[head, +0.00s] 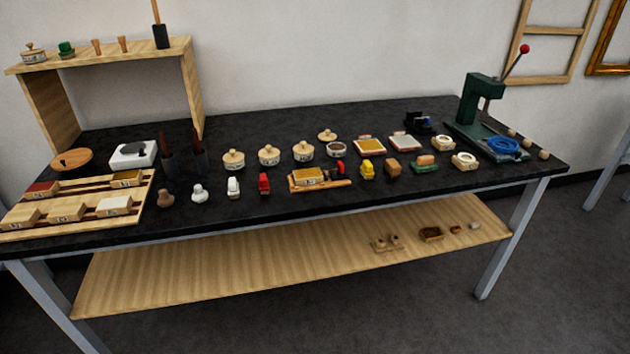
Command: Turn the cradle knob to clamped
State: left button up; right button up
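A low wooden holder (330,185) lies near the front middle of the black table and may be the cradle. A yellowish block (308,175) with a small label sits on it, with small red and dark parts at its right end. I cannot make out which part is the knob or how it is turned. Neither of my grippers is in view.
The black table (265,206) is crowded. Lidded pots (269,155) stand mid-table, and small red (264,184) and yellow (368,169) items stand near the holder. A green press (478,105) stands at right, wooden trays (45,228) at left. A wooden shelf (250,265) is below.

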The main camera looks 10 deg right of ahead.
aim_at(340, 165)
jog(key=i+l+z, duration=0.1)
jog(key=l, duration=0.3)
jog(key=i+l, duration=0.15)
jog(key=l, duration=0.2)
jog(key=i+l+z, duration=0.15)
jog(key=l, duration=0.25)
jog(key=i+l, duration=0.1)
jog(key=l, duration=0.25)
jog(key=z, duration=0.05)
